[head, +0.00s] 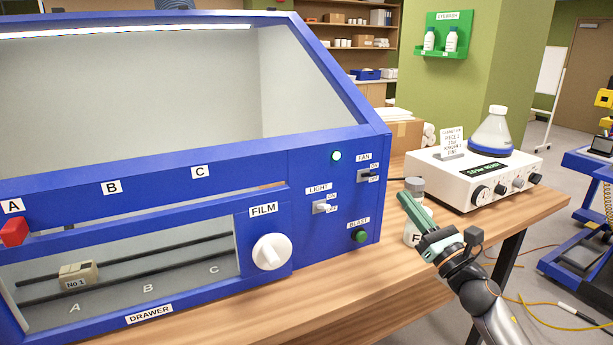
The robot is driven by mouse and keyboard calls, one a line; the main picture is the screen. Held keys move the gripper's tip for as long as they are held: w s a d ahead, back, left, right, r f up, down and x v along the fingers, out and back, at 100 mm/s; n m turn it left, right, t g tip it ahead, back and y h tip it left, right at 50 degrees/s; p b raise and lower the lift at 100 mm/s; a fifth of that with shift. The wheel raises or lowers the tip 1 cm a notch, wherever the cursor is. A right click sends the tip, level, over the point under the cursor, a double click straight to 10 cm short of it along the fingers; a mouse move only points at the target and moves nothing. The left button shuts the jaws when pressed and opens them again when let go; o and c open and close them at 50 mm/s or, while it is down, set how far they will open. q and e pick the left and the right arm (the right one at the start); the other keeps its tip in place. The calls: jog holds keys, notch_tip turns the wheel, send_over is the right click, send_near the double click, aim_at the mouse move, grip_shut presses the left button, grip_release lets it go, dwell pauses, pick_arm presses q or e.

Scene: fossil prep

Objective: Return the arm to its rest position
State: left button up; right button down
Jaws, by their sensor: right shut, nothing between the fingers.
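My right gripper (405,200) is at the right of the blue cabinet, over the wooden table, with its green fingers together and nothing between them. Its arm comes in from the lower right. My left gripper is not in view.
The blue cabinet (376,215) fills the left, with a white film knob (271,252), light switch (324,207), fan switch (368,175) and green blast button (360,236). The front table strip (345,285) is clear.

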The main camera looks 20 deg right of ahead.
jog(key=shift+f, duration=0.1)
jog(key=s+a+f+m+g+h, duration=0.1)
jog(key=s+a+f+m+g, duration=0.15)
jog(key=f+m, duration=0.45)
jog(key=s+a+f+m+g+h+p, duration=0.1)
jog(key=s+a+f+m+g, duration=0.1)
jog(key=a+f+m, duration=0.5)
jog(key=s+f+m+g, duration=0.25)
jog(key=f+m, duration=0.25)
jog(key=f, duration=0.6)
jog(key=s+a+f+m+g+y, duration=0.1)
jog(key=s+a+f+m+g, duration=0.2)
jog(key=s+a+f+m, duration=0.4)
jog(key=s+a+f+m+g+y+p, duration=0.1)
jog(key=s+a+f+m+g, duration=0.2)
jog(key=s+a+f+m, duration=0.5)
jog(key=s+m, duration=0.1)
jog(key=s, duration=0.3)
jog(key=shift+f, duration=0.1)
